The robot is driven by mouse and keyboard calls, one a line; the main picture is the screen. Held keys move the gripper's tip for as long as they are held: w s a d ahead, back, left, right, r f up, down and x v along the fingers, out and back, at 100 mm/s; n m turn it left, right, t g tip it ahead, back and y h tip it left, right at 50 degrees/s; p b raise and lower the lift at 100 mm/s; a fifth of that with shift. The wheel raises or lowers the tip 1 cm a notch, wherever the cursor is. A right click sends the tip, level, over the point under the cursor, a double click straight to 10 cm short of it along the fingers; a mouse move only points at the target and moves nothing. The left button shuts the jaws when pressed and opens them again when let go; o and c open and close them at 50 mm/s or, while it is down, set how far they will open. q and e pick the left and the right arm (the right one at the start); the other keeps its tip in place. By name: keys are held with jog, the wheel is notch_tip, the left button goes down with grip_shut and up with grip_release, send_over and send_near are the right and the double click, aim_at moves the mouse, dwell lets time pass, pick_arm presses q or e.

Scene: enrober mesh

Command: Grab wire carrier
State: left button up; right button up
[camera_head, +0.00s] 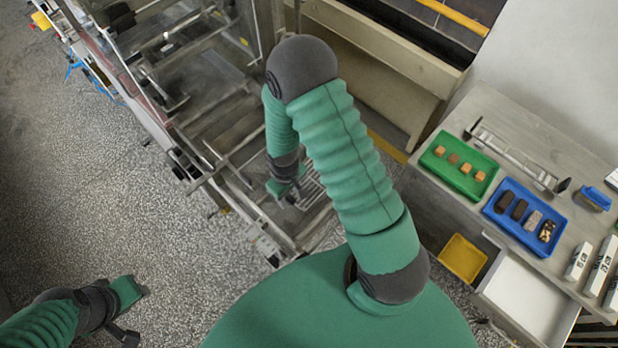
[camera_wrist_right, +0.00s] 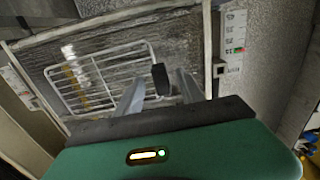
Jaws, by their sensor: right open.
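The wire carrier, a pale wire grid, lies inside the machine on a dark mesh surface; in the right wrist view it fills the upper left (camera_wrist_right: 98,84). In the head view it shows partly (camera_head: 312,186) behind my right arm. My right gripper (camera_head: 288,197) is open over the machine beside the grid. In the right wrist view its two metal fingers (camera_wrist_right: 158,92) are apart, with the grid mostly to their left. A small black block (camera_wrist_right: 160,78) shows between them; I cannot tell what it belongs to. My left gripper (camera_head: 128,312) is low at the left, away from the machine.
The machine frame (camera_head: 215,165) with bars and clear panels stands left of my right arm. On the grey bench at right are a green tray (camera_head: 433,168) and a blue tray (camera_head: 497,212) with small pieces. A yellow tray (camera_head: 463,258) sits below. The speckled floor (camera_head: 90,190) at left is clear.

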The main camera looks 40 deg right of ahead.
jog(key=shift+s+a+f, duration=0.15)
jog(key=shift+f, duration=0.3)
jog(key=shift+w+f, duration=0.1)
jog(key=shift+w, duration=0.1)
jog(key=c, duration=0.6)
jog(key=shift+s, duration=0.1)
grip_shut()
